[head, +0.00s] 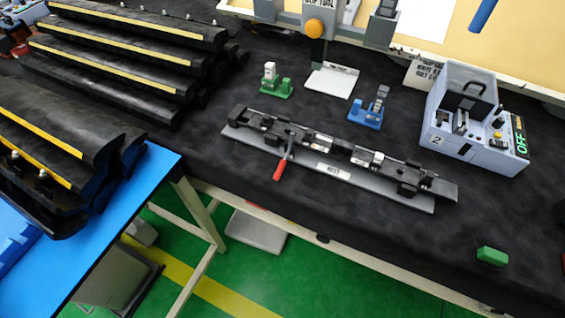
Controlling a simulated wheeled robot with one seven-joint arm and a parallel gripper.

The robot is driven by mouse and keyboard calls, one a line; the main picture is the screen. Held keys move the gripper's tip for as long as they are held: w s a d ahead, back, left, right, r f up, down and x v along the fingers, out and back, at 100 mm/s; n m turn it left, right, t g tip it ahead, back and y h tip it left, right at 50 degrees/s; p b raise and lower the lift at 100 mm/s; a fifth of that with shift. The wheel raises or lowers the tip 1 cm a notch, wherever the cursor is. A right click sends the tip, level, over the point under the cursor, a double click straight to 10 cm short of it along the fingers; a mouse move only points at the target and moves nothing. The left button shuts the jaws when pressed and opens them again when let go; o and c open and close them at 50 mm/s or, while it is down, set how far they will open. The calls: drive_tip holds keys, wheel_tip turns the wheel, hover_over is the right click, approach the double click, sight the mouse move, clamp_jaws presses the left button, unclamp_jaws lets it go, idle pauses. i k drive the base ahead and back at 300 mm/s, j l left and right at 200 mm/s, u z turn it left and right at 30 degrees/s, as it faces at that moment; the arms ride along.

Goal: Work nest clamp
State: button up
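The nest (335,172) is a long grey plate on the black-covered bench, lying at a slant. Black blocks and metal parts run along it, with a small white label on its front side. A clamp lever with a red handle (279,170) sticks out from its front left part, pointing toward the bench's front edge. Whether the clamp grips anything is too small to tell. My gripper is not in view.
A green stand (270,86) and a blue stand (370,112) stand behind the nest. A grey machine box (470,130) reading OFF is at right, a green block (492,256) at front right. Dark trim parts (130,60) are stacked at left. A grey clip-tool station (335,22) stands behind.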

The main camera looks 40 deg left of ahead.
sight(281, 164)
drive_tip(key=l+u, duration=0.1)
drive_tip(key=u, duration=1.65)
